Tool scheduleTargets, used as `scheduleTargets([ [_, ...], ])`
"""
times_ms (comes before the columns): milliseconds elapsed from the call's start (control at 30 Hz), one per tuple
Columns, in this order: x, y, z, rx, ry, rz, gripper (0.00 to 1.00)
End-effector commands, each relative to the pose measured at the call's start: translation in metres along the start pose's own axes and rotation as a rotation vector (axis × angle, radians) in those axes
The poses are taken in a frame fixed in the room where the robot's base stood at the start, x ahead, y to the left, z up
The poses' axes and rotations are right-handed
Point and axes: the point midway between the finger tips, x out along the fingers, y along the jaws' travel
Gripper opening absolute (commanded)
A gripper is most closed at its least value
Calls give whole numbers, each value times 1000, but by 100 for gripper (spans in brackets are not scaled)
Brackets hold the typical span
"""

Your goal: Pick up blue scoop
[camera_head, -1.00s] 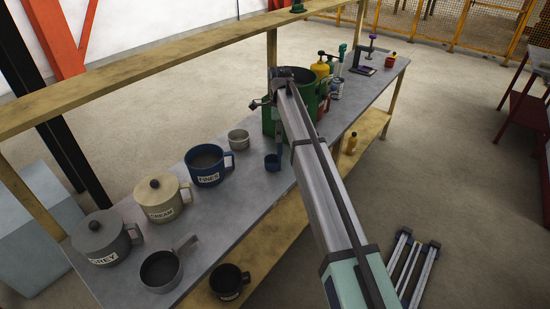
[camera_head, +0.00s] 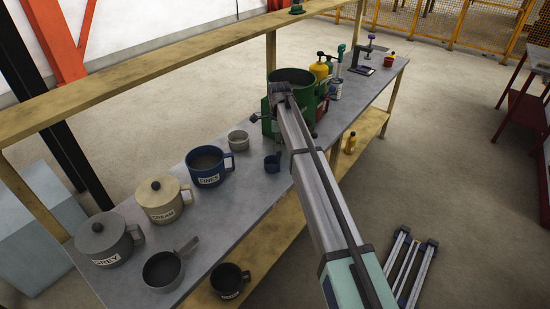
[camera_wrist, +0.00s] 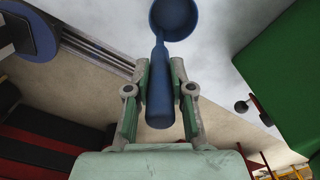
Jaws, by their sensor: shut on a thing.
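The blue scoop (camera_head: 272,162) is at the front edge of the grey bench top, left of my forearm in the head view. In the wrist view its round cup (camera_wrist: 175,17) is at the top and its handle (camera_wrist: 160,95) points down toward my palm. My gripper (camera_wrist: 161,75) is shut on the handle, one finger on each side. In the head view my gripper is hidden behind my arm. I cannot tell whether the scoop touches the bench.
A green pot (camera_head: 305,83) stands close behind my arm. A small grey cup (camera_head: 238,141), a navy mug (camera_head: 207,167), a cream lidded mug (camera_head: 161,203) and a grey lidded mug (camera_head: 104,243) stand to the left. A lower wooden shelf (camera_head: 270,240) runs below.

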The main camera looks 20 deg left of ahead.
Motion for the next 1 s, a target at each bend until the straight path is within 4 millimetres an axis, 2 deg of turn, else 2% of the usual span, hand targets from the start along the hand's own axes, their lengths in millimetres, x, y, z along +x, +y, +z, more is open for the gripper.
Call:
scheduleTargets([
  [267,-5,0,0,0,0,-1,0],
  [467,-22,-1,0,0,-1,-2,0],
  [667,-61,-2,0,0,-1,-3,0],
  [1000,-150,-2,1,0,-1,-3,0],
])
